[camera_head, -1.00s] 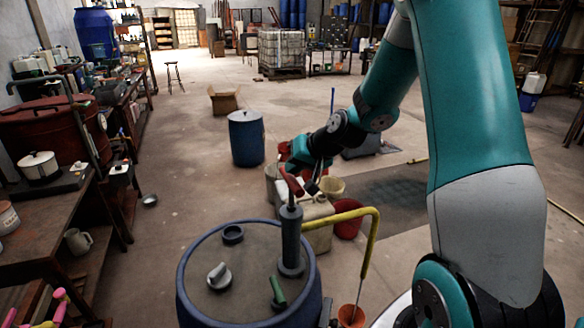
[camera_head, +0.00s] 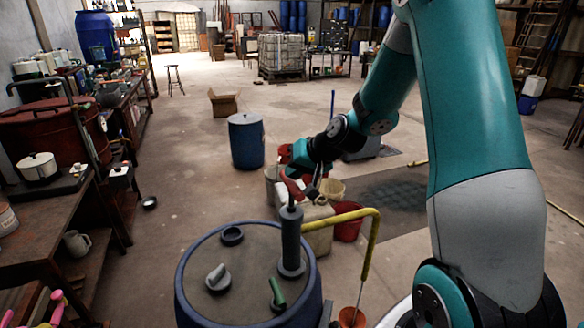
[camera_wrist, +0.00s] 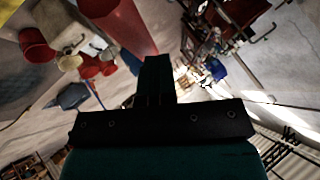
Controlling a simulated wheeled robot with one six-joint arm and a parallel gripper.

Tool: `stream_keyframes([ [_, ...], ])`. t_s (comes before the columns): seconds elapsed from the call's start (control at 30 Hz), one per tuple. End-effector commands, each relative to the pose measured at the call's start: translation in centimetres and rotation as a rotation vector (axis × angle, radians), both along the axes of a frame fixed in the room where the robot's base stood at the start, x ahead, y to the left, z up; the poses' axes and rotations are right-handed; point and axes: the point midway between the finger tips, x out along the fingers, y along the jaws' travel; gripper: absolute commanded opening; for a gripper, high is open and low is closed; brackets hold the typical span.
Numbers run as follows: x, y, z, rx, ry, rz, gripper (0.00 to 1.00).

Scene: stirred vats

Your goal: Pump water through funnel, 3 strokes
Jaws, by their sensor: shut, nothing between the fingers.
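The blue drum (camera_head: 190,292) stands in front with a grey upright pump (camera_head: 291,243) on its lid. The pump's red handle (camera_head: 292,187) is at its top, close to the pump body. A yellow hose (camera_head: 374,240) bends from the pump over to an orange funnel (camera_head: 352,317) at the lower edge. My gripper (camera_head: 316,188) is shut and empty, beside the handle; I cannot tell whether it touches. In the wrist view my shut fingers (camera_wrist: 158,68) point up the picture, with the red handle (camera_wrist: 122,24) large just beyond them.
A pale jerrycan (camera_head: 318,236) and a red bucket (camera_head: 348,229) stand behind the drum. A smaller blue barrel (camera_head: 246,142) and an open carton (camera_head: 223,103) stand farther back. A cluttered bench (camera_head: 45,235) lines the left. Open floor lies between.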

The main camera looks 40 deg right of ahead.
Motion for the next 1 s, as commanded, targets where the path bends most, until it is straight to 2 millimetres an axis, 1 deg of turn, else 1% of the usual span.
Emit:
stream_keyframes([
  [0.03,-0.1,0.0,-0.3,0.001,0.003,0.000,0.00],
  [1.0,-0.1,0.0,-1.5,0.000,0.005,0.000,0.00],
])
